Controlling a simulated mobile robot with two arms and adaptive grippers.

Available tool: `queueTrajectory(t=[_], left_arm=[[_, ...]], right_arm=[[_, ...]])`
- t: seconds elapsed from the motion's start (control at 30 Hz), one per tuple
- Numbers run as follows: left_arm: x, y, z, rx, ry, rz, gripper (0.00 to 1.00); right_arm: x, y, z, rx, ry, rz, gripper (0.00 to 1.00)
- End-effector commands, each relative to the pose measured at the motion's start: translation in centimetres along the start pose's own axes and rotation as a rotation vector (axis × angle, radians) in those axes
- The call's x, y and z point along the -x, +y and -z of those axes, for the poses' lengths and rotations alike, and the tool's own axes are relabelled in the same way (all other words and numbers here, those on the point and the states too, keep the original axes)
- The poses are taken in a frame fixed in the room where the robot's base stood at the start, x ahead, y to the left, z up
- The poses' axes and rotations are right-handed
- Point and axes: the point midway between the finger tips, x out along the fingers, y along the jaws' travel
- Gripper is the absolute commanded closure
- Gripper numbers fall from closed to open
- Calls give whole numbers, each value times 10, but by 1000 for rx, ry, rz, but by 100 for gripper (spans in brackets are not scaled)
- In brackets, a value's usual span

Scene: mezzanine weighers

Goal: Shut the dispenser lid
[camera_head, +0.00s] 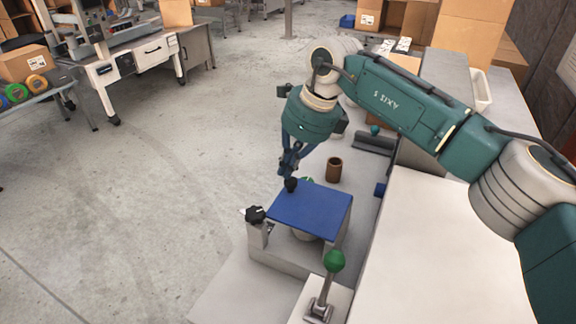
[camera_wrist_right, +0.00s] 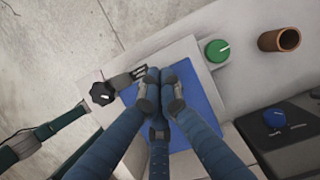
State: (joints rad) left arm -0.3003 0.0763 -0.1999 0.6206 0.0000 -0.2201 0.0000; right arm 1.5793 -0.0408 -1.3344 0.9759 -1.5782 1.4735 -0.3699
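The dispenser is a grey box (camera_head: 262,257) at the bench edge, with a flat blue lid (camera_head: 318,208) over it. A gap with a pale rounded part shows under the lid's near edge, so I cannot tell whether it is fully down. My right gripper (camera_head: 290,184) is at the lid's far left corner. In the right wrist view its fingertips (camera_wrist_right: 160,80) are together over the edge of the blue lid (camera_wrist_right: 200,88), with nothing visible between them. Whether they touch the lid is unclear. My left gripper is in neither view.
A black knob (camera_head: 255,215) sits at the dispenser's left. A green-balled lever (camera_head: 334,262) stands in front. A green knob (camera_wrist_right: 217,50) and a brown cup (camera_head: 334,169) are beyond the lid. A blue knob (camera_wrist_right: 275,118) is beside it. Open floor (camera_head: 150,190) lies left.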

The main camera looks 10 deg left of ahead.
Motion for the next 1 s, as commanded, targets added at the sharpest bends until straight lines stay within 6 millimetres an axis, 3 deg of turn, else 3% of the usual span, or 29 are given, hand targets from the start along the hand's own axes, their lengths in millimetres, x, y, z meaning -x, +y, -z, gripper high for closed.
queueTrajectory(t=[0.43,0.67,0.8,1.0], left_arm=[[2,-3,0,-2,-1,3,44],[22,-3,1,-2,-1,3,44],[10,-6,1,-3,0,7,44],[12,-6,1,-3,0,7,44]], right_arm=[[4,0,-1,0,0,0,100],[43,2,-6,1,-2,2,100],[52,4,-29,0,-1,2,100],[72,3,-60,-1,0,2,100]])
